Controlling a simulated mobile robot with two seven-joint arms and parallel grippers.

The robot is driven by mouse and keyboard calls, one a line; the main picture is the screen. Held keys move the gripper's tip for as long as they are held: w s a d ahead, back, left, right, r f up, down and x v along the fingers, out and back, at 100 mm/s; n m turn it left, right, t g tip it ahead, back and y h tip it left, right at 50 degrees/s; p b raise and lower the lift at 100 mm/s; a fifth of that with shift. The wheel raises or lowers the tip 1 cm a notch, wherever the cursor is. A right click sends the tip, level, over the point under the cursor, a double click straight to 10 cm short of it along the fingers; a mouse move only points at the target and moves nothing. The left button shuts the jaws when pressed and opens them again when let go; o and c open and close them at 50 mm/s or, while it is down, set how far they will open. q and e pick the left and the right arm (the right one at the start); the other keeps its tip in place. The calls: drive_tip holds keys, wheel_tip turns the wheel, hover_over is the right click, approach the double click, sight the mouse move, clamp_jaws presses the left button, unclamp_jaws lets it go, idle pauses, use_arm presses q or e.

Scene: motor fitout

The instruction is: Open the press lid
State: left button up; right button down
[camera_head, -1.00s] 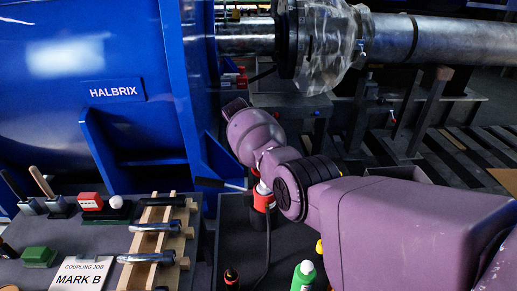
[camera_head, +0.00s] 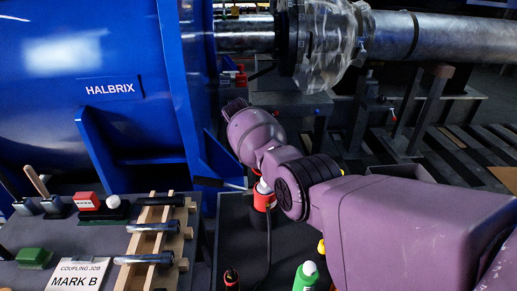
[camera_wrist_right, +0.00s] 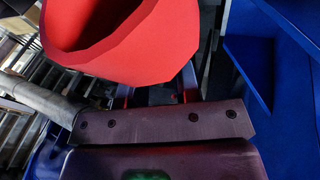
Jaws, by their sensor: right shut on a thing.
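No press or press lid can be made out in either view. My right gripper shows in the right wrist view (camera_wrist_right: 155,92), with its two fingers reaching under a large red hollow thing (camera_wrist_right: 120,55). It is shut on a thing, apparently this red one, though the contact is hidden. In the head view my right arm comes in from the right, its wrist in front of the blue HALBRIX machine's foot, and the fingertips cannot be made out. My left gripper is not in view.
The blue HALBRIX machine (camera_head: 125,125) fills the upper left. A wooden rack (camera_head: 139,247) holding metal cylinders stands lower left, near a MARK B card (camera_head: 78,276). A red-and-black container (camera_head: 260,213) and a green bottle (camera_head: 305,278) stand on the dark bench by my arm.

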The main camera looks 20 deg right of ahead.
drive_tip(key=c, duration=1.1)
unclamp_jaws()
drive_tip(key=shift+s+f, duration=0.2)
drive_tip(key=shift+f, duration=0.3)
drive_tip(key=shift+s+f, duration=0.15)
drive_tip(key=shift+f, duration=0.35)
drive_tip(key=shift+o, duration=1.3)
drive_tip(key=shift+w, duration=0.1)
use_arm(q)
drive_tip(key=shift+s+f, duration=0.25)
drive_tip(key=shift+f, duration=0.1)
use_arm(e)
drive_tip(key=shift+r, duration=0.15)
drive_tip(key=shift+r, duration=0.3)
use_arm(q)
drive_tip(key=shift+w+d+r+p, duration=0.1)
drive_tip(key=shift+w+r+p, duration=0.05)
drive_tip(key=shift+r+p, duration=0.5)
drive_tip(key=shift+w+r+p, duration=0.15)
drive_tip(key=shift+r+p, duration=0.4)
drive_tip(key=shift+p, duration=0.05)
use_arm(e)
drive_tip(key=v, duration=1)
drive_tip(key=shift+r, duration=0.45)
drive_tip(key=shift+w+a, duration=0.15)
drive_tip(key=shift+w, duration=0.05)
